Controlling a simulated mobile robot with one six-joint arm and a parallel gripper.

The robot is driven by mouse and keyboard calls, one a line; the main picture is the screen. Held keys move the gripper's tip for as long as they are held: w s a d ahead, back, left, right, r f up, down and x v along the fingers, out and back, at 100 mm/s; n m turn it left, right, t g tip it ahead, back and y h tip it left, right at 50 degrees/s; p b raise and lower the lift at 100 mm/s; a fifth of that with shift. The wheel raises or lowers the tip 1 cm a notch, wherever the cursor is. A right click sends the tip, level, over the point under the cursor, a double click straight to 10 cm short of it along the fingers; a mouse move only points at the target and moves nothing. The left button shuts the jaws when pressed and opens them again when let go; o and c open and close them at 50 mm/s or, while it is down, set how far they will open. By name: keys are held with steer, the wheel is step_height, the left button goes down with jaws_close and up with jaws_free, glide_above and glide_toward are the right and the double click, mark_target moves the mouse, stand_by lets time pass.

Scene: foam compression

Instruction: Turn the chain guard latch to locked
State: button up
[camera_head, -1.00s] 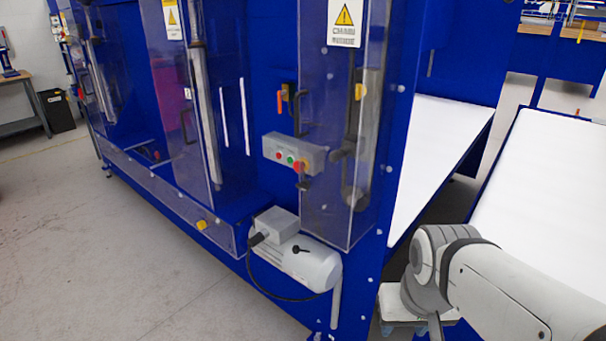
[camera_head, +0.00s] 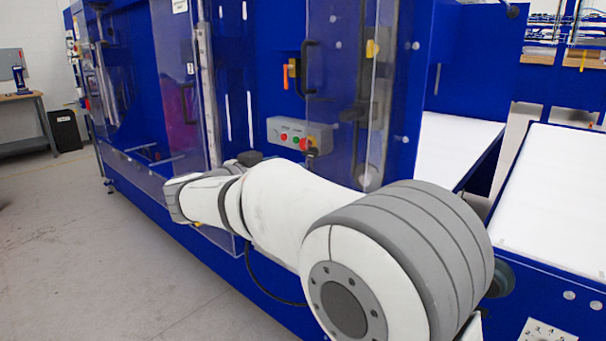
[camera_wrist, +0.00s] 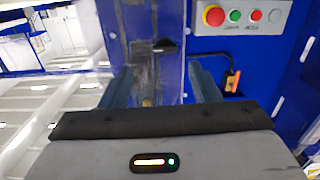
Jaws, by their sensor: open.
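The chain guard (camera_head: 335,60) is a clear panel on the blue machine's front. A small orange latch handle (camera_head: 286,78) stands roughly upright at its left edge, beside a black pull handle (camera_head: 304,68). In the wrist view, which looks upside down, an orange piece that appears to be the latch (camera_wrist: 232,82) shows just beyond the right finger. My gripper (camera_wrist: 160,88) is open, with its two dark fingers apart and nothing seen held between them. In the head view I cannot make out the fingers; my arm spans the front of the machine below the latch.
A grey control box (camera_head: 298,133) with red and green buttons sits below the latch; it also shows in the wrist view (camera_wrist: 240,16). White conveyor beds (camera_head: 550,190) lie to the right. Open floor (camera_head: 90,260) is at the left.

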mark_target(308, 154)
steer(key=x, duration=0.7)
steer(key=shift+w+a+r, duration=0.15)
steer(key=shift+w+r, duration=0.15)
steer(key=shift+w, duration=0.05)
steer(key=c, duration=1)
